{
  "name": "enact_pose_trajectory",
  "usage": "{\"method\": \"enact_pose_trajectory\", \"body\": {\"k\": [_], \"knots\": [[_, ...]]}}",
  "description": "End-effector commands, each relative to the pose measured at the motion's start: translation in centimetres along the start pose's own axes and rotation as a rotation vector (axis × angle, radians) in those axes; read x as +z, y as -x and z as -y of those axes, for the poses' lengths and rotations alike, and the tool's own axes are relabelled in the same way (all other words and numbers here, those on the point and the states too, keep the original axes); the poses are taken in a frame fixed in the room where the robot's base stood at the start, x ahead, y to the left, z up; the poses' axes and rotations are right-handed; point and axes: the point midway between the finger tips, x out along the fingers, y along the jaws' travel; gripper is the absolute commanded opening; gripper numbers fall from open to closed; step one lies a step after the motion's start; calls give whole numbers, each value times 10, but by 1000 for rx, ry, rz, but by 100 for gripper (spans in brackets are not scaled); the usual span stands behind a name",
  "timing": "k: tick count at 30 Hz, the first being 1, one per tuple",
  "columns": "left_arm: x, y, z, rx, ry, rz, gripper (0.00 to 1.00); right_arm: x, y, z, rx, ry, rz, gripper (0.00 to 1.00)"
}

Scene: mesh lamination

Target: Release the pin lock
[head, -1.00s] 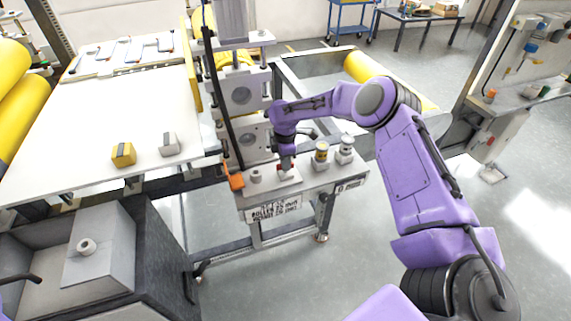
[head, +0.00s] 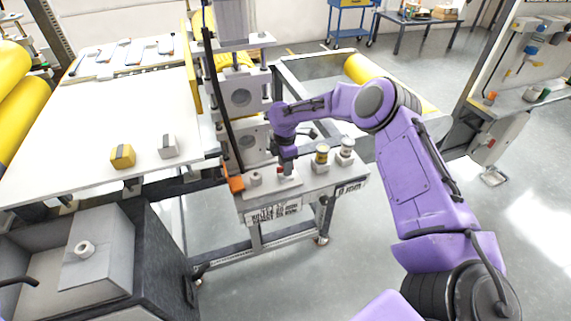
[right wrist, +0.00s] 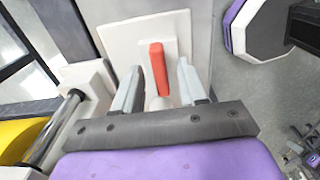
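The pin lock shows as a red handle (right wrist: 158,68) on a pale plate in the right wrist view. In the head view it is a small red spot (head: 286,171) on the front ledge of the roller machine. My right gripper (right wrist: 158,84) is open, with one pale finger on each side of the red handle and a visible gap on both sides. In the head view my right gripper (head: 287,160) points down at the ledge and partly hides the lock. My left gripper is not in view.
A yellow-topped knob (head: 322,153) and a white-topped one (head: 346,147) stand right of my gripper. An orange block (head: 235,184) and a white knob (head: 255,178) are to its left. The white table (head: 75,135) holds a yellow block (head: 123,157) and a grey one (head: 168,146).

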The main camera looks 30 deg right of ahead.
Motion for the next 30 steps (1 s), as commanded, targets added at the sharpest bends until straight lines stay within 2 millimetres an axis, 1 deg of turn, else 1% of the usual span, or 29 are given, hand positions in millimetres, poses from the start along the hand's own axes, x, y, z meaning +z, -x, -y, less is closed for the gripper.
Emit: {"method": "enact_pose_trajectory", "body": {"k": [5, 8, 11, 15, 18, 21, 24, 30], "knots": [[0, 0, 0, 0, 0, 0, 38, 0, 0, 0, 0, -2, 0, 42], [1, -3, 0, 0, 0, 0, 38, 0, 6, 0, 2, -2, -1, 42], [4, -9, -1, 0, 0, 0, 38, 0, 23, -1, 4, -2, -1, 42], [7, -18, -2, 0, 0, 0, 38, 0, 57, -1, 5, -1, -1, 42], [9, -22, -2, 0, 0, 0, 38, 0, 79, -1, 3, -1, -1, 42], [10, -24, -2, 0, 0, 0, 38, 0, 95, -1, 2, -1, -1, 42], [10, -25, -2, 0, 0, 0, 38, 0, 103, 0, 0, 0, 0, 42], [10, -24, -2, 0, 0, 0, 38, 0, 105, 0, -1, -1, 0, 42]]}}
